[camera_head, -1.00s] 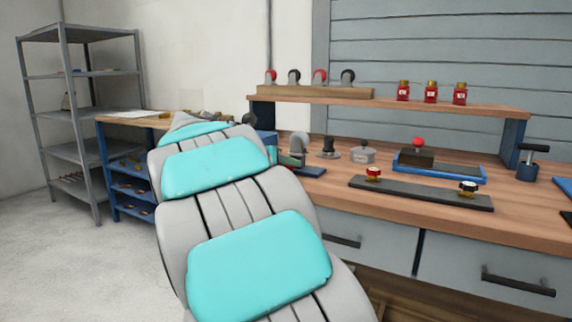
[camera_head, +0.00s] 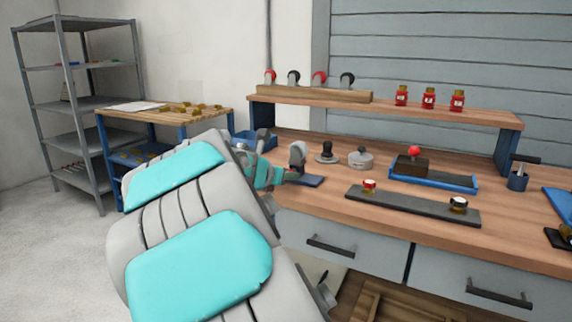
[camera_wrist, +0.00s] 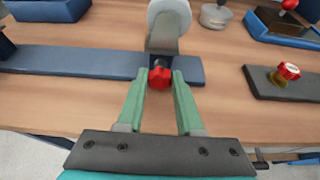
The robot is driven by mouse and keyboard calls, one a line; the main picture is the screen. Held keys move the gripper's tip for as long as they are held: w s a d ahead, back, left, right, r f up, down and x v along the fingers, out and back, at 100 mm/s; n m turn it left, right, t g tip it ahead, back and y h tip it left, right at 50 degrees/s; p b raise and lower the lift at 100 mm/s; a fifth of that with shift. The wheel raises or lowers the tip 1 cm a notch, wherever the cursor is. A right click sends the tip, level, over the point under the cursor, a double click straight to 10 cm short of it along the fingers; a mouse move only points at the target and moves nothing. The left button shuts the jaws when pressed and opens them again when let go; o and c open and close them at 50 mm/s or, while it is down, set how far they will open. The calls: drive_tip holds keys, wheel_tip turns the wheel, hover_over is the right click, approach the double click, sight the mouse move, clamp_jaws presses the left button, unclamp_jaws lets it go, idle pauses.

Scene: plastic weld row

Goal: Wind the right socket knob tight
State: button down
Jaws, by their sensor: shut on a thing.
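A red knob (camera_wrist: 160,77) sits at the front of a blue-grey bar (camera_wrist: 75,62), near its right end. Behind it stands a grey bracket with a pale round socket face (camera_wrist: 170,17). My gripper's green fingers (camera_wrist: 160,82) are on either side of the red knob, shut on it. In the head view my gripper (camera_head: 289,177) is at the bench's left part, beside the upright grey socket (camera_head: 297,156) and the bar's right end (camera_head: 308,182). The knob is hidden there, and my arm covers the bar's left part.
A dark strip (camera_head: 410,205) with a red-topped knob (camera_head: 369,186) and a black-and-white knob (camera_head: 458,204) lies to the right. A dark stand (camera_head: 326,154), a grey pot (camera_head: 361,159) and a blue tray (camera_head: 433,177) stand behind. A raised shelf (camera_head: 420,113) crosses the back.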

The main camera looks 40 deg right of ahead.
drive_tip(key=shift+s+m+t+b, duration=0.15)
drive_tip(key=shift+m+t+b, duration=0.45)
drive_tip(key=shift+m, duration=0.3)
drive_tip(key=shift+m+t+y+b, duration=0.3)
drive_tip(key=shift+m+t+b, duration=0.1)
drive_tip(key=shift+m, duration=0.2)
drive_tip(key=c, duration=0.6)
unclamp_jaws()
drive_tip(key=shift+o, duration=0.2)
drive_tip(key=v, duration=0.7)
drive_tip(key=shift+s+a, duration=0.25)
